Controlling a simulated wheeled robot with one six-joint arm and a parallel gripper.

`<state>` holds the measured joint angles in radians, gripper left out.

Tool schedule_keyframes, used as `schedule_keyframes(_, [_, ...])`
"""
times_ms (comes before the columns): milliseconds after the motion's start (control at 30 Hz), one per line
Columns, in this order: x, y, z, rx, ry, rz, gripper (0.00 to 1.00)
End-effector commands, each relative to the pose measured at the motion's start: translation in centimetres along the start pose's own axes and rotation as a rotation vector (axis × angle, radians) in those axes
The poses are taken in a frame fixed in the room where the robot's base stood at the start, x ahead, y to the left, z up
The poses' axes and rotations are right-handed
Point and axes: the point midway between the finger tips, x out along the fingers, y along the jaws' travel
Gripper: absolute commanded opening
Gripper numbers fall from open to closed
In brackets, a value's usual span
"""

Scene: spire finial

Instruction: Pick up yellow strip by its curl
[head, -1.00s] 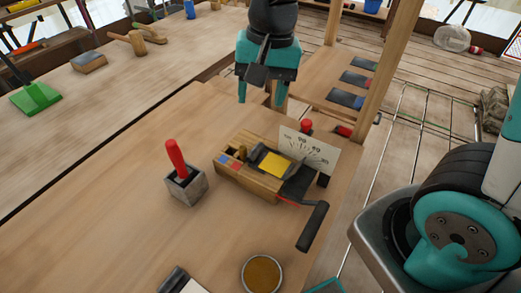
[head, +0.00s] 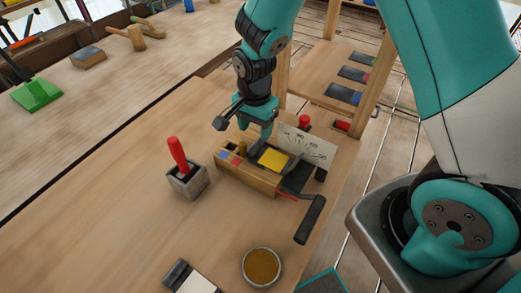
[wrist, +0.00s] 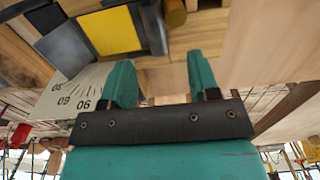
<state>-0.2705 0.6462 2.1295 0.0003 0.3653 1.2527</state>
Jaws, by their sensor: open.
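The yellow strip (head: 273,159) lies flat on the dark metal part of a wooden device (head: 246,178) on the workbench. It also shows in the wrist view (wrist: 109,31) as a yellow square beyond my fingers, up and to the left. No curl can be made out on it in either view. My gripper (head: 258,137) is just behind and above the device, close to the strip. In the wrist view my gripper (wrist: 160,82) has its two teal fingers apart with nothing between them.
A white dial plate (head: 306,147) stands at the device's right, close to my gripper. A black handle (head: 310,219) sticks out in front. A red-handled tool stands in a grey block (head: 187,181) to the left. A round tin (head: 262,267) sits in front.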

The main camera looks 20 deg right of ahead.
Motion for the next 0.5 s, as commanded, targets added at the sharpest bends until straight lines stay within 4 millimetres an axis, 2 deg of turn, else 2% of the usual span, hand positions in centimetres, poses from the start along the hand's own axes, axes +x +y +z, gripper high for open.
schedule_keyframes(333, [4.2, 0.4, -0.3, -0.001, -0.002, 0.004, 0.55])
schedule_keyframes(500, [5.2, 0.3, -0.3, -0.001, 0.0, 0.0, 0.55])
